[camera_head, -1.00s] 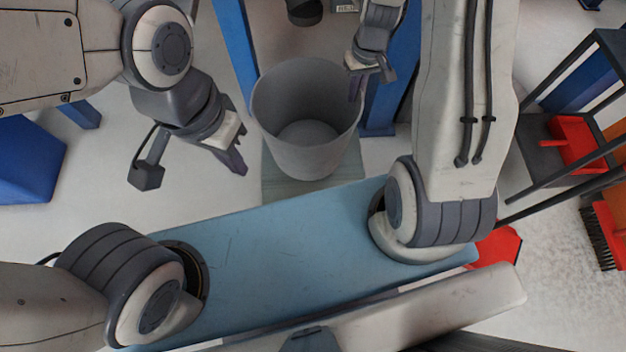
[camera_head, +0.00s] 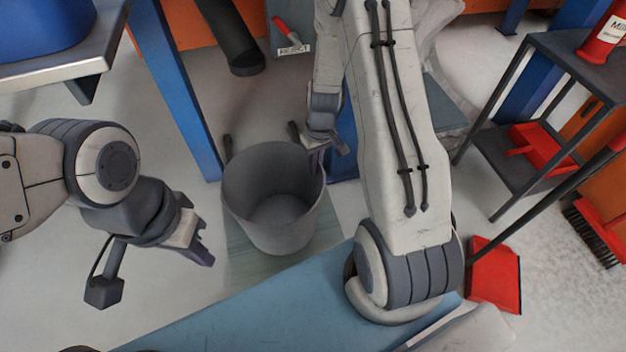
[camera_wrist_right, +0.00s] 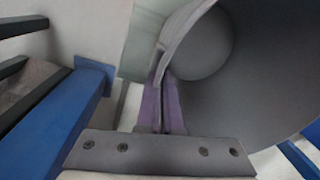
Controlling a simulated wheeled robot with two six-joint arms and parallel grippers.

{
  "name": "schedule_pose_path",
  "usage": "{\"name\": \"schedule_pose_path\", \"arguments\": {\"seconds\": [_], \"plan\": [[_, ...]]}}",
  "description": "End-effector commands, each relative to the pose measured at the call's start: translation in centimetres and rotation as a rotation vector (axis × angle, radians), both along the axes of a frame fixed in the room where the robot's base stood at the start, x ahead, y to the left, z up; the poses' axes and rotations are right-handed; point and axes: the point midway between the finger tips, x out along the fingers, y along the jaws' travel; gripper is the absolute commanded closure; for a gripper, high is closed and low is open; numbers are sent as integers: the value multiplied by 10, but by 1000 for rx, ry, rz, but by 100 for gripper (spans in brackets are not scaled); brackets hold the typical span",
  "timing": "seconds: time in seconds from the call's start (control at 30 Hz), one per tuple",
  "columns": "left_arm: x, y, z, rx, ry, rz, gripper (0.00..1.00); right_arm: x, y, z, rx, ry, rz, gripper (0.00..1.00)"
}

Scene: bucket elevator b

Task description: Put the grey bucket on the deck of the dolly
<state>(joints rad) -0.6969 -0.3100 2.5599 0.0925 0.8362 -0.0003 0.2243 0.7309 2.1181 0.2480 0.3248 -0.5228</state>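The grey bucket (camera_head: 275,200) stands upright in the middle of the head view, its mouth open and its inside empty. My right gripper (camera_head: 318,158) is at the bucket's right rim. In the right wrist view its purple fingers (camera_wrist_right: 166,108) are close together on the wall of the bucket (camera_wrist_right: 240,85). A pale greenish board (camera_head: 243,255), apparently the dolly's deck, shows under and around the bucket. I cannot tell whether the bucket rests on it or hangs just above. My left gripper (camera_head: 202,245) is to the lower left, apart from the bucket; its finger gap is unclear.
Blue posts (camera_head: 178,90) stand behind the bucket. A blue surface (camera_head: 250,315) lies in front. A black shelf (camera_head: 530,165) with red items stands right. Floor at left is clear.

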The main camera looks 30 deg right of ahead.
Motion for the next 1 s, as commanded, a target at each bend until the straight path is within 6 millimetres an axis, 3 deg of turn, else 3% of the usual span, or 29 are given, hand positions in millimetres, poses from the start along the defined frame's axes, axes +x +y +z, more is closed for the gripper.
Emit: {"name": "schedule_pose_path", "arguments": {"seconds": [0.1,0.2,0.6,0.7,1.0], "plan": [[0,0,-16,0,0,0,100,0,0,-26,1,2,-1,100],[0,0,-23,0,0,0,100,0,0,-39,0,1,-1,100],[0,0,-24,0,0,0,100,0,0,-43,0,0,0,100],[0,0,-23,0,0,0,100,0,0,-41,0,0,0,67],[0,0,-22,0,0,0,100,0,0,-41,0,0,0,67]]}}
